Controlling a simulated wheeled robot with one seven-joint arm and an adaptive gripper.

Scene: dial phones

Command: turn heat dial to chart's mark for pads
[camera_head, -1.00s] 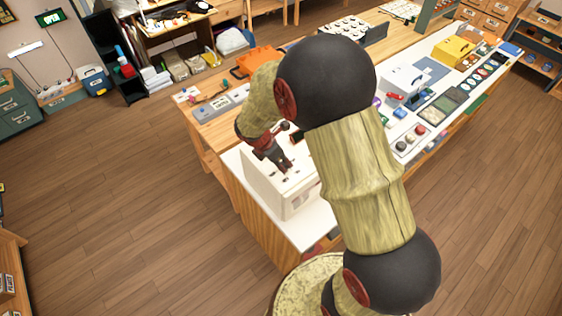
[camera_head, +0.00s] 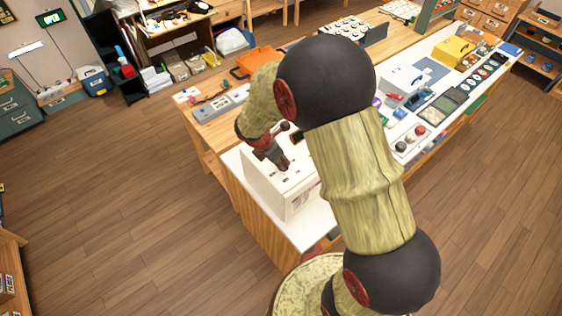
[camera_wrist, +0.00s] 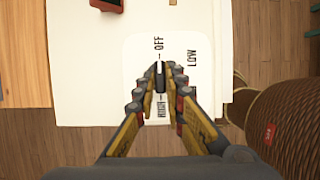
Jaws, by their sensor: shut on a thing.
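The white box with the heat dial (camera_wrist: 160,68) stands under my gripper; its pale top (camera_wrist: 90,70) fills much of the wrist view. The dial is a small knob with a white line, mostly hidden between my fingers. Around it are the printed words OFF above, LOW to the right and HIGH below. My gripper (camera_wrist: 160,80) is shut on the dial from above. In the head view my gripper (camera_head: 283,166) points down at the top of the white box (camera_head: 268,190). I cannot make out a chart with a pads mark.
A dark and red item (camera_wrist: 107,4) lies at the top edge of the wrist view. The white box stands at the near end of a long wooden bench (camera_head: 265,228). An orange case (camera_head: 258,62) is behind. Open wooden floor (camera_head: 130,200) lies to the left.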

